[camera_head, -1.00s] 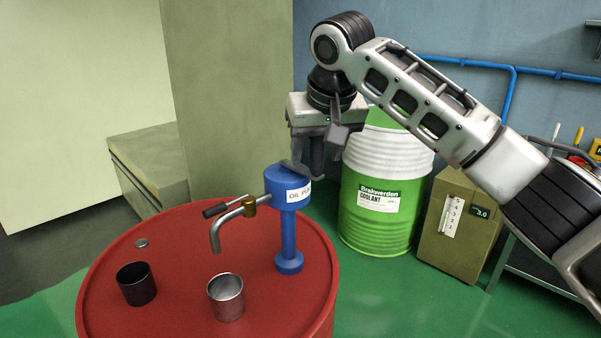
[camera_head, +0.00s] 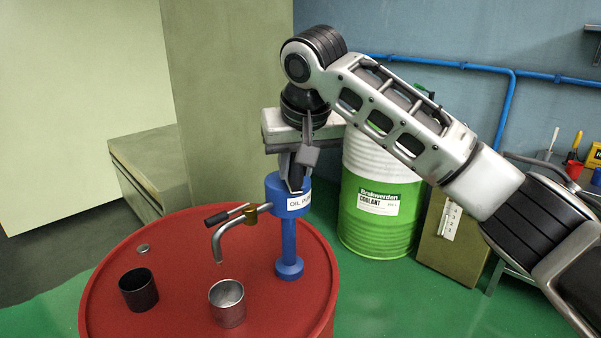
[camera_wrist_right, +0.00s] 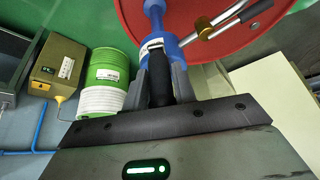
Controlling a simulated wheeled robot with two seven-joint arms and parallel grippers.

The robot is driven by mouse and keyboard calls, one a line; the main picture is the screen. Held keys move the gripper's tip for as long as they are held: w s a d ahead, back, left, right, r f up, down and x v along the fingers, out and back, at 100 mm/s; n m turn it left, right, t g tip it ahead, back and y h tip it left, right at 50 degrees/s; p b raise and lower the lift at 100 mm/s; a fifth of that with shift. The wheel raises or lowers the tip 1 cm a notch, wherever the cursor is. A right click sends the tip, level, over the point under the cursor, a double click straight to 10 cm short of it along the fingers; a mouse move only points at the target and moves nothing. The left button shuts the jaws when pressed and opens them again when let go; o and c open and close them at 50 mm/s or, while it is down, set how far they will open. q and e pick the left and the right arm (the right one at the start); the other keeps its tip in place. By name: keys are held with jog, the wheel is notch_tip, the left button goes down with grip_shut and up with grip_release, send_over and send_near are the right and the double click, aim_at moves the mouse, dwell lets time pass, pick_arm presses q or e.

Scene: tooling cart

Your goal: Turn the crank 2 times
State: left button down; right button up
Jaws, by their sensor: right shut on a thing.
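A blue oil pump (camera_head: 288,230) with a white label stands upright on a red drum (camera_head: 180,232). It also shows upside down in the right wrist view (camera_wrist_right: 155,25). My right gripper (camera_head: 292,178) is above the pump head, pointing down. In the wrist view its fingers (camera_wrist_right: 160,82) are shut on the black crank grip (camera_wrist_right: 160,80); the crank arm is mostly hidden. A grey spout (camera_head: 218,240) with a brass valve (camera_head: 251,214) and black-gripped lever (camera_head: 222,214) points left and down. My left gripper is not in view.
A metal cup (camera_head: 227,312) stands near the spout, and a black cup (camera_head: 138,290) stands to its left. A small cap (camera_head: 143,248) lies behind them. A green and white coolant drum (camera_head: 375,225) and a tan box (camera_head: 447,245) stand behind, right.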

jog(key=shift+a+r, duration=0.1)
jog(key=a+p, duration=0.1)
jog(key=a, duration=0.2)
jog(key=shift+w+a, duration=0.15)
jog(key=shift+a, duration=0.1)
jog(key=shift+w+a, duration=0.55)
jog(key=shift+a, duration=0.3)
jog(key=shift+w+a, duration=0.5)
jog(key=shift+a, duration=0.3)
jog(key=o, duration=1)
jog(key=shift+d, duration=0.15)
